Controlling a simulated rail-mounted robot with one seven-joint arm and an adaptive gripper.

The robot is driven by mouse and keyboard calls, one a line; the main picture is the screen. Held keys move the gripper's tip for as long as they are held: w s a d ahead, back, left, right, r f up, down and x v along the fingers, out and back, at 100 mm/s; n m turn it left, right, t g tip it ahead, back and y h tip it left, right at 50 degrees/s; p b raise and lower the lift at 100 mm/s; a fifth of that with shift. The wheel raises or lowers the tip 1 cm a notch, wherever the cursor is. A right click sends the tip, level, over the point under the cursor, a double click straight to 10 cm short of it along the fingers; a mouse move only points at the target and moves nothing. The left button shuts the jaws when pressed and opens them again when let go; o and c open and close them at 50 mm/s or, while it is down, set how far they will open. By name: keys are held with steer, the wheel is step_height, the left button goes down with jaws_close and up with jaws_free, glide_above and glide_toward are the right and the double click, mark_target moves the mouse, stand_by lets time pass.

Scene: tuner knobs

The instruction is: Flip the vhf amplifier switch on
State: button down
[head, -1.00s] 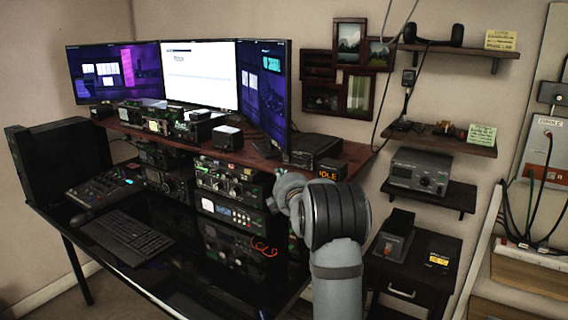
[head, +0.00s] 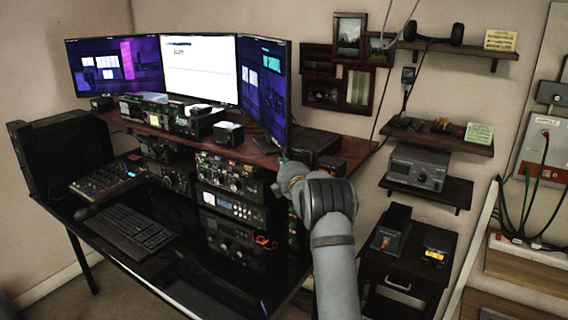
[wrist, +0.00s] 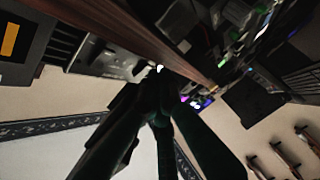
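I cannot read which unit is the VHF amplifier. In the head view, a dark box (head: 314,147) sits at the right end of the wooden desk shelf, with a small dark display box (head: 330,166) at its front. Stacked radio units (head: 232,175) stand below the shelf. My arm's end reaches toward the right side of this stack, and its fingertips are hidden there. In the wrist view, my gripper (wrist: 159,82) has dark fingers that meet at the tips, close to a grey panel (wrist: 112,58) with a small bright spot. I cannot tell whether they touch it.
The wooden shelf edge (wrist: 150,40) runs close past the fingers. Three monitors (head: 200,70) stand above the shelf. A keyboard (head: 128,230) and mixer (head: 103,180) lie on the black desk. A dark cabinet (head: 405,270) and wall shelves are at the right.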

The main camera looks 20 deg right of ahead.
steer(key=shift+f, duration=0.1)
steer(key=b, duration=0.2)
steer(key=f+b, duration=0.1)
steer(key=b, duration=0.2)
steer(key=shift+w+d+f+n+t, duration=0.15)
steer(key=shift+w+d+n+t, duration=0.05)
steer(key=shift+d+n+t, duration=0.1)
steer(key=shift+r, duration=0.55)
steer(key=shift+p, duration=0.45)
